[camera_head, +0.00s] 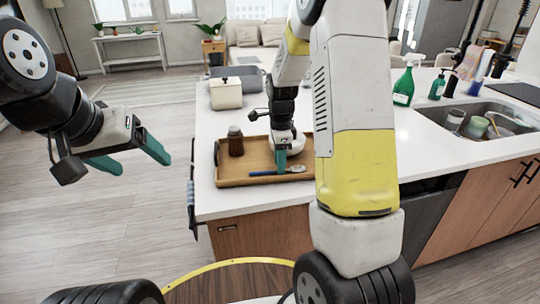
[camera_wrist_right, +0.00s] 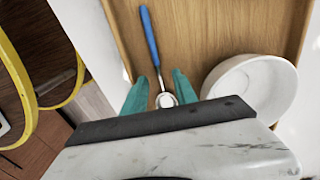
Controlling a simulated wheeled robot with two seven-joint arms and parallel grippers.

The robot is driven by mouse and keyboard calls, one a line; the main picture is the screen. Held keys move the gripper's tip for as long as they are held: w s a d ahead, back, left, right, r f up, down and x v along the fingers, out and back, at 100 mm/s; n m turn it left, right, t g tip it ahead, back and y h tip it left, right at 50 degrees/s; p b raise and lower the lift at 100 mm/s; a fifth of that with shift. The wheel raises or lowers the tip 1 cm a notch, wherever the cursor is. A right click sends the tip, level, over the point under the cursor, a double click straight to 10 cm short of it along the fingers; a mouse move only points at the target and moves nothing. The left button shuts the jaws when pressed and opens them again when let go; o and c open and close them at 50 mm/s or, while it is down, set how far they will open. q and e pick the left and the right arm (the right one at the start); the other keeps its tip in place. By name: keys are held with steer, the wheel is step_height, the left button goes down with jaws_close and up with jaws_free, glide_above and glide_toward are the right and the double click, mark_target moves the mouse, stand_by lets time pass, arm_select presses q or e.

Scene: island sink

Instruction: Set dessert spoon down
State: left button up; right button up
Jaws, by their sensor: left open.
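The dessert spoon, with a blue handle (camera_head: 263,173) and metal bowl, lies on the wooden tray (camera_head: 232,182) on the island counter. In the right wrist view the spoon (camera_wrist_right: 150,38) points away from me, its metal end between the teal fingertips. My right gripper (camera_head: 280,160) is low over the tray; in its wrist view the gripper (camera_wrist_right: 158,90) is open, with a gap on each side of the spoon. A white bowl (camera_wrist_right: 250,88) stands on the tray right beside the right finger. My left gripper (camera_head: 132,160) is open and empty, left of the counter.
A brown jar (camera_head: 235,141) stands at the tray's left. The sink (camera_head: 484,122), a green spray bottle (camera_head: 404,86) and a soap bottle (camera_head: 437,86) are at right.

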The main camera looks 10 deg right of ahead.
step_height(320, 180, up, 11)
steer(key=s+a+r+n+t, duration=0.1)
steer(key=s+r+n+t, duration=0.1)
steer(key=s+n, duration=0.4)
steer(key=s+a+r+n+t+y, duration=0.1)
steer(key=s+r+n+t, duration=0.1)
steer(key=s+r+n, duration=0.2)
steer(key=s+a+r+n+t+y, duration=0.1)
steer(key=s+r+n, duration=0.3)
steer(key=s+n, duration=0.5)
steer(key=s+t, duration=0.1)
steer(key=s, duration=0.2)
steer(key=shift+s+a, duration=0.35)
steer(key=shift+r, duration=0.1)
